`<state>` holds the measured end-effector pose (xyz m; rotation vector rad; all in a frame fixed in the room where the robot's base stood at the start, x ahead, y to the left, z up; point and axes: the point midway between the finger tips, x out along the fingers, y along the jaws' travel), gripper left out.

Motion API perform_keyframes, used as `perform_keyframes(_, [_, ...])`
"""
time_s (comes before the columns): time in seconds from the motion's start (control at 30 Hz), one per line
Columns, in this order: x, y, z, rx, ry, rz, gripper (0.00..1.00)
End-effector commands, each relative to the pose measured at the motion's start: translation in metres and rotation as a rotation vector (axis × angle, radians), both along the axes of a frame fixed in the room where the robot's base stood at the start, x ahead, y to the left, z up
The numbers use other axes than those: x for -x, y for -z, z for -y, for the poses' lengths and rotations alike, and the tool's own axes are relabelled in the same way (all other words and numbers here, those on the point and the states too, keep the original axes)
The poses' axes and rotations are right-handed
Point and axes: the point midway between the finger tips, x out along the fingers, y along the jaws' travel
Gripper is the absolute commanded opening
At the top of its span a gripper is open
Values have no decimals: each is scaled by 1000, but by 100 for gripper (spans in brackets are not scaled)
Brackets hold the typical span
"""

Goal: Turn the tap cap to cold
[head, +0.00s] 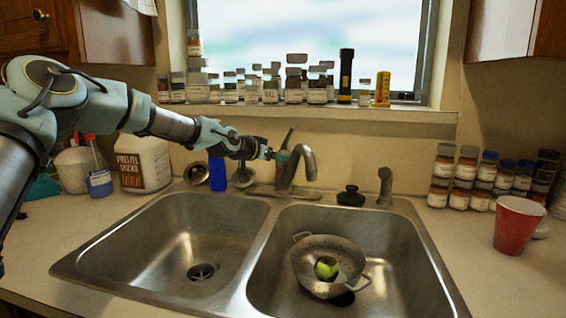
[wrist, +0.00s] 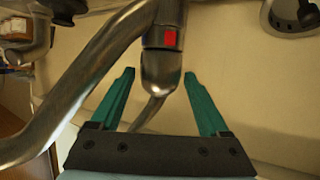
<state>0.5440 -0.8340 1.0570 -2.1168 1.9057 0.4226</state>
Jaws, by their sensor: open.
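The metal tap (head: 299,165) stands behind the divider between the two sink bowls, its curved spout (wrist: 85,85) crossing the left of the wrist view. The tap's rounded cap (wrist: 162,75) has a red mark (wrist: 169,38) on its side. A thin lever (head: 287,138) rises from it in the head view and also shows below the cap in the wrist view. My gripper (head: 278,155) is at the tap's left side. In the wrist view my gripper (wrist: 158,73) is open, with its green fingers on either side of the cap's end. I cannot tell whether they touch it.
A colander (head: 328,250) with a green fruit (head: 326,267) sits in the right bowl; the left bowl (head: 160,245) is empty. A black stopper (head: 350,197) is right of the tap. Jars crowd the windowsill (head: 400,112) and right counter. A red cup (head: 515,225) stands at right.

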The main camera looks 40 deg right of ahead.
Motion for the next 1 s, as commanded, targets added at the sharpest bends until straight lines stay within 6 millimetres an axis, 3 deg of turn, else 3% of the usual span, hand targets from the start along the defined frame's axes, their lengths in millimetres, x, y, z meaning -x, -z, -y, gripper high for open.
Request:
perform_keyframes(0.2, [3,-15,-43,0,-2,2,79])
perform_keyframes(0.4, [7,-25,-65,0,0,-1,79])
perform_keyframes(1.0, [8,-29,-71,0,1,0,79])
